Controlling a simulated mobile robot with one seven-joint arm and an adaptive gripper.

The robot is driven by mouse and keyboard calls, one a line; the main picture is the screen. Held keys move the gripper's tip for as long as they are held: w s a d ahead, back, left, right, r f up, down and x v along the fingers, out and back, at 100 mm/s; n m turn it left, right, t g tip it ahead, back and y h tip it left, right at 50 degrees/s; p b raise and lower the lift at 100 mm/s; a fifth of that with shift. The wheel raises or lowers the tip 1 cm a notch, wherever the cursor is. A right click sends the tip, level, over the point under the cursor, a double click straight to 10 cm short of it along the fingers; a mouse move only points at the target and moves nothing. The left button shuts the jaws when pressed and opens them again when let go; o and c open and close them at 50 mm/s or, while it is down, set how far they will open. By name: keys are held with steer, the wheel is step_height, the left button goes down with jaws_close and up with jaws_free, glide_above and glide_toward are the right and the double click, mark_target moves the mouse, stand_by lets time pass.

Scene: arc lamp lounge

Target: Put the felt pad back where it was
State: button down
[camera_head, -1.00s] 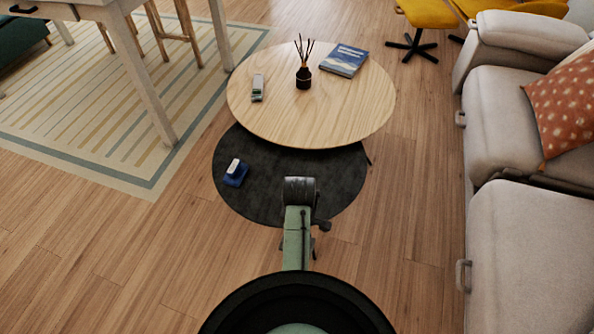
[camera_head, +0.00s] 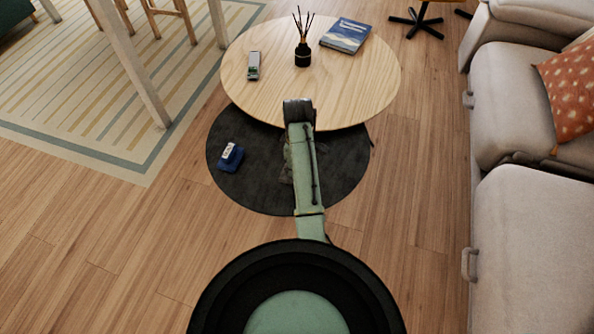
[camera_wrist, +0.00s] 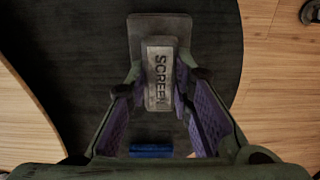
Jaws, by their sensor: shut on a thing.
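My gripper (camera_wrist: 160,82) shows in the wrist view with its purple-lined fingers on either side of a grey block with a wider flat base, lettered SCREEN. I take this to be the felt pad (camera_wrist: 158,72); it is shut between the fingertips. The dark round lower tabletop (camera_wrist: 215,60) is under it; I cannot tell whether the pad touches it. In the head view my arm hides most of the gripper and the pad. A similar blue block with a white top (camera_head: 230,157) lies on the left part of the dark top (camera_head: 255,195); its blue edge shows in the wrist view (camera_wrist: 150,150).
The higher light wood round table (camera_head: 345,95) overlaps the dark top at the back. It bears a grey remote-like item (camera_head: 254,66), a reed diffuser (camera_head: 303,55) and a blue book (camera_head: 346,35). A sofa (camera_head: 515,120) stands right; wood floor is clear at the left front.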

steer(key=shift+w, duration=0.85)
steer(key=shift+f+p, duration=0.4)
steer(key=shift+f, duration=1.4)
steer(key=c, duration=1.4)
jaws_free()
steer(key=shift+r, duration=0.1)
steer(key=shift+w+r+p, duration=0.1)
steer(key=shift+r+p, duration=2.35)
steer(key=shift+r, duration=3.5)
